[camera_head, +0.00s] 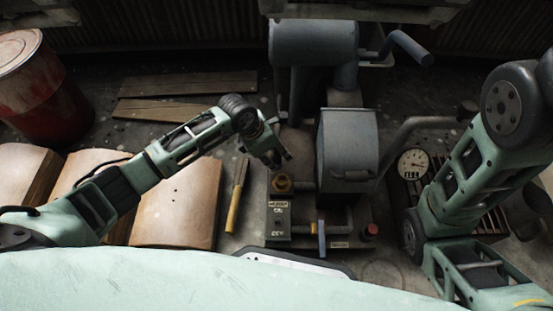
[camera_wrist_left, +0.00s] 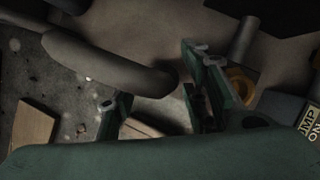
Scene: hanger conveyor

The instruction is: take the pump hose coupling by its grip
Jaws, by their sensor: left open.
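An orange-yellow ring fitting (camera_head: 281,183) sits on the grey machine base, just above a switch panel. It also shows in the left wrist view (camera_wrist_left: 240,85), beside the outer side of the right-hand finger. I cannot tell for sure whether it is the pump hose coupling. My left gripper (camera_head: 277,160) is above and close to the fitting in the head view. In the left wrist view its fingers (camera_wrist_left: 158,100) are apart with nothing clearly held between them. A thick grey curved tube (camera_wrist_left: 105,62) passes beyond the fingertips. My right gripper is out of view.
The switch panel (camera_head: 279,219) and a grey machine housing (camera_head: 347,150) stand close by. A yellow-handled tool (camera_head: 237,195) lies to the left, near several brown boards. A round gauge (camera_head: 413,164) and a bent grey pipe (camera_head: 402,130) are to the right. A red drum (camera_head: 45,95) stands far left.

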